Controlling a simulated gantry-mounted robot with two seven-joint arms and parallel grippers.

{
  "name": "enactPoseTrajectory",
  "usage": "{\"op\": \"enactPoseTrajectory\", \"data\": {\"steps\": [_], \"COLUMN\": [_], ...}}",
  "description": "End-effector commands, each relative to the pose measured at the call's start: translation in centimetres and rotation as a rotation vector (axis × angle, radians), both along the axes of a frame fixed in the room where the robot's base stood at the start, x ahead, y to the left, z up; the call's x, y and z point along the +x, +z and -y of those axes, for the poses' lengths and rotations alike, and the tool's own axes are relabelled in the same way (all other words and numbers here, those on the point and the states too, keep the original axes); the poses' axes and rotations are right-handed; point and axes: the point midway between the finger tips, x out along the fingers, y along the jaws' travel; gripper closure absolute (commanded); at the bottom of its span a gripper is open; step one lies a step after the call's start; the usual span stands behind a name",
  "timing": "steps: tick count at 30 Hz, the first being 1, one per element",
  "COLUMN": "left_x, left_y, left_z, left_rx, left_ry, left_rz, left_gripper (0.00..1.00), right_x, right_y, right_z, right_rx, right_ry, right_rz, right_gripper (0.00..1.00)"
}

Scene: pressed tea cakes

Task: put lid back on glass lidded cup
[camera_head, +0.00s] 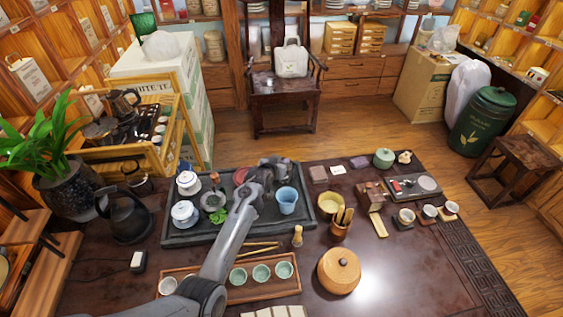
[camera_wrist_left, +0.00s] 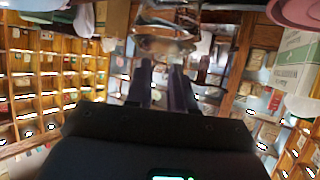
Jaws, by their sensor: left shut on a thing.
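My left gripper (camera_head: 274,168) is over the back right part of the dark tea tray (camera_head: 175,239). In the left wrist view its two fingers (camera_wrist_left: 165,72) are close together. They are shut on a clear, shiny thing (camera_wrist_left: 165,45) just beyond the tips, which looks like the glass lid. My gripper and arm hide much of this spot in the head view, and I cannot clearly make out the glass cup. My right gripper is not in view.
A wooden tray with several green cups (camera_head: 261,272) lies in front. A round wooden box (camera_head: 338,271) stands right of it. The table's front right is clear.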

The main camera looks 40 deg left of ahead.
Motion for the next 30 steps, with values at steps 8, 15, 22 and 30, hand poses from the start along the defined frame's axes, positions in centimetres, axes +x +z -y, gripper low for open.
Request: {"op": "enactPoseTrajectory", "data": {"steps": [8, 15, 22, 30], "left_x": [-0.03, -0.13, -0.17, -0.17], "left_y": [0.07, 0.11, 0.06, 0.03], "left_z": [-0.01, 0.00, 0.02, 0.03], "left_rx": [0.000, 0.000, 0.000, 0.000], "left_ry": [0.000, 0.000, 0.000, 0.000], "left_rz": [0.000, 0.000, 0.001, 0.001], "left_gripper": [1.00, 1.00, 1.00, 1.00], "right_x": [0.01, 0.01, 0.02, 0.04], "right_y": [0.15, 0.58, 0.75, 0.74], "right_z": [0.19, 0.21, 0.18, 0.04], "right_rx": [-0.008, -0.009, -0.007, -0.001], "right_ry": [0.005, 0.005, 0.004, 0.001], "right_rz": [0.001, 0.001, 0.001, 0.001], "right_gripper": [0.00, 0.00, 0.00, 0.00]}}
